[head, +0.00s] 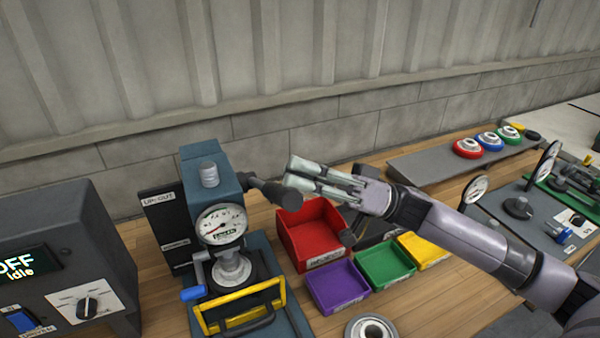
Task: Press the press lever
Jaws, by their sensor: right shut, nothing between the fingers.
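The press (213,180) is a blue-grey machine with a round dial gauge (221,224) on its front. Its press lever (268,189) is a dark bar that sticks out to the right from the press head and ends in a dark knob (289,199). My right gripper (288,172) is shut and empty. Its fingertips point left and show just above the lever's knob. I cannot tell whether they touch it. My left gripper is not in view.
A yellow-framed guard (240,306) and a blue handle (192,294) are at the press's front. Red (303,252), purple (338,287), green (386,266) and yellow (424,249) bins stand below my right arm. A control box (62,250) stands at left.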

